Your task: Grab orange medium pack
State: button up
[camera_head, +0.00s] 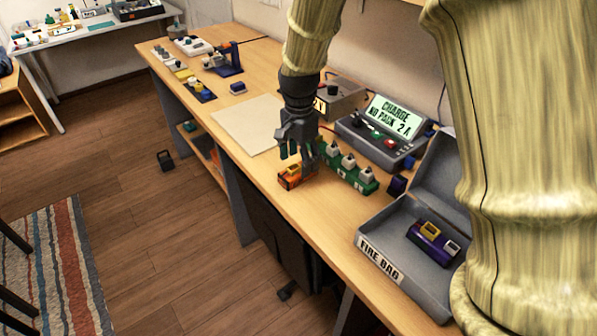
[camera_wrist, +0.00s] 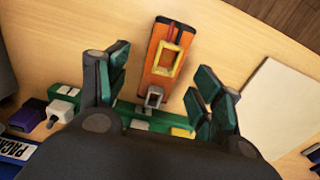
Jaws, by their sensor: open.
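The orange pack (camera_head: 296,175) lies on the wooden bench just in front of my gripper (camera_head: 301,152). In the wrist view the orange pack (camera_wrist: 167,58) shows a yellow frame on its top and a grey plug at its near end. My gripper (camera_wrist: 160,92) is open, with its green-padded fingers spread to the left and right of the pack's near end. The pack lies mostly beyond the fingertips, and I see no contact.
A green board (camera_head: 347,170) with several grey plugs lies beside the pack. A charger (camera_head: 382,135) with a lit screen stands behind it. A grey fire bag box (camera_head: 400,262) holds a purple pack (camera_head: 432,242). A pale mat (camera_head: 247,124) lies left.

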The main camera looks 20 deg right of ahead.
aim_at(299, 164)
jog(key=shift+w+f, duration=0.15)
jog(key=shift+f, duration=1.7)
jog(key=shift+c, duration=0.5)
jog(key=c, duration=1.3)
